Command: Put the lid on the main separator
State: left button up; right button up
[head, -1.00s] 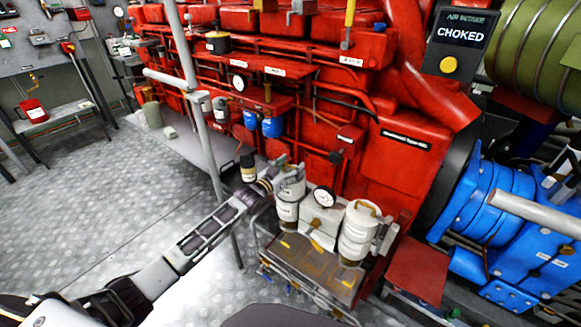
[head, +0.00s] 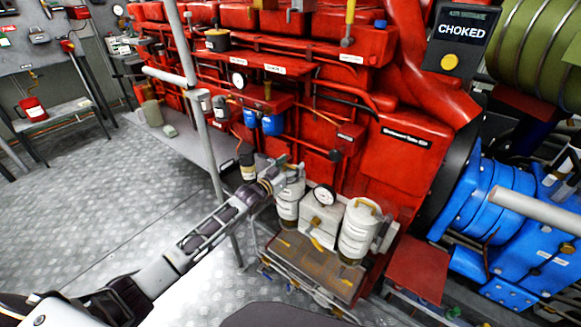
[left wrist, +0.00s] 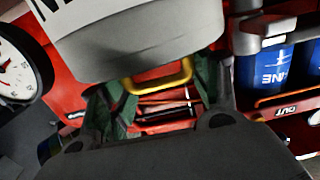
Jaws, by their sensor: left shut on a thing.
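My left gripper (head: 285,176) reaches in from the left to the top of the left white canister (head: 288,208), which I take for the main separator. In the left wrist view its fingers (left wrist: 158,92) are closed around a yellow handle (left wrist: 160,78). The handle belongs to a grey lid (left wrist: 150,52), against a white surface with black lettering. In the head view the lid (head: 292,184) is at the canister's top, partly hidden by the gripper. I cannot tell whether it is seated or just above. My right gripper is not in view.
A white box with a round gauge (head: 324,196) stands close to the right, then another white canister (head: 357,236) with a handled lid. They stand at a brown tray (head: 300,268). The red engine (head: 400,165) is behind. A grey post (head: 207,140) rises behind my arm.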

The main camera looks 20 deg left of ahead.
pick_arm(q)
jog(key=shift+f, duration=0.2)
dwell(0.4)
jog(key=o, duration=1.7)
jog(key=shift+o, duration=0.2)
jog(key=shift+f, duration=0.1)
jog(key=shift+s, duration=0.15)
jog(key=v, duration=1.1)
jog(key=shift+s, duration=0.35)
jog(key=shift+a, duration=0.1)
